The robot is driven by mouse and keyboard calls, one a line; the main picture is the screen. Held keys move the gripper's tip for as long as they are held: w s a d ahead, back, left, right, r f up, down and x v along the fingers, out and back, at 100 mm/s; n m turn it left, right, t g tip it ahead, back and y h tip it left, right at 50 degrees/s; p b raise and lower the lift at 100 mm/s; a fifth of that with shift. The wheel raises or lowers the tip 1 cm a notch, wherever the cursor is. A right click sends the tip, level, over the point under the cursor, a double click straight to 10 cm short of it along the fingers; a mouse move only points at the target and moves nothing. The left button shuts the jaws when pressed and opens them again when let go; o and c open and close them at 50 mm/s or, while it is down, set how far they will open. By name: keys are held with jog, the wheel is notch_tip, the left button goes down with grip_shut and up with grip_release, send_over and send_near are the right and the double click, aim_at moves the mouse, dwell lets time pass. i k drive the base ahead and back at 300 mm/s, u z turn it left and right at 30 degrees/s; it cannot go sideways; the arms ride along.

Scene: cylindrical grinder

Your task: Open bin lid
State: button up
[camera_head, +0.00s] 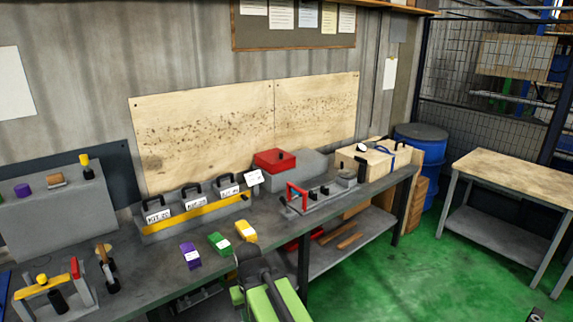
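A red box-like lid (275,160) with a small black knob sits on the grey housing at the back of the workbench. It looks closed, and it is the part most like a bin lid, though I cannot tell for sure. My green and black arm reaches up from the bottom centre of the view. My gripper (247,262), its dark end, is over the front edge of the bench, in front of and apart from the red lid. I see nothing held, and its fingers are too unclear to show whether they are open.
A yellow-barred rack (195,218) of labelled kits stands left of the lid. Purple, green and yellow blocks lie near my gripper. A blue drum (425,165) and a wooden-topped table (515,175) stand right; green floor is clear between.

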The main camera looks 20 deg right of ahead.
aim_at(274, 156)
jog(key=u, duration=0.4)
jog(key=k, duration=0.15)
jog(key=z, duration=1)
jog(key=i, duration=1.3)
jog(key=u, duration=0.4)
jog(key=i, duration=1.3)
jog(key=u, duration=0.8)
